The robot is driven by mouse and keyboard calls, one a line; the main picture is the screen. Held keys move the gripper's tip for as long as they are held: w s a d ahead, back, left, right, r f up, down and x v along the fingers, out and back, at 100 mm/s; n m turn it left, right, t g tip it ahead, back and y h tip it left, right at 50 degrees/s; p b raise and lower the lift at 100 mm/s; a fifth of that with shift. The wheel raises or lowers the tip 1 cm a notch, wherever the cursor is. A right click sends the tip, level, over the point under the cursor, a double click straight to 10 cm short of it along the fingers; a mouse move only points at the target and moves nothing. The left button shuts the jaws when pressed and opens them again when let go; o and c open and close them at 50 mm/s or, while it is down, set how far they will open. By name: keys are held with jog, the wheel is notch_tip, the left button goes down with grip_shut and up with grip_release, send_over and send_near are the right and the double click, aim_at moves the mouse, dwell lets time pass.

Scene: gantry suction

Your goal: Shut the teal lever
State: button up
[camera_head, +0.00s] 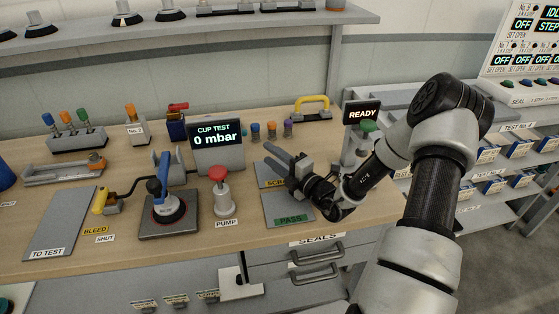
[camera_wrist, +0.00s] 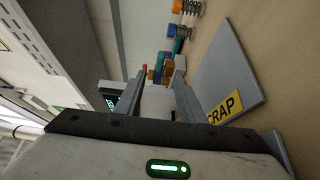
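No lever that is clearly teal stands out in these views. A green knob (camera_head: 368,126) sits on the post beside the READY sign; I cannot tell whether it is a lever. My gripper (camera_head: 270,155) is over the bench beside the SCRAP plate (camera_head: 268,180), well right of the yellow handle. In the wrist view my gripper (camera_wrist: 158,88) shows two separated fingers with nothing held between them.
The CUP TEST display (camera_head: 217,145) reads 0 mbar. A red-topped pump (camera_head: 221,195) and a suction cup on a dark base (camera_head: 165,225) stand in front of it. The PASS plate (camera_head: 287,208) is bare. A yellow arched handle (camera_head: 312,104) stands at the back.

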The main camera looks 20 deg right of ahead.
jog(key=shift+v, duration=1.7)
jog(key=shift+c, duration=0.2)
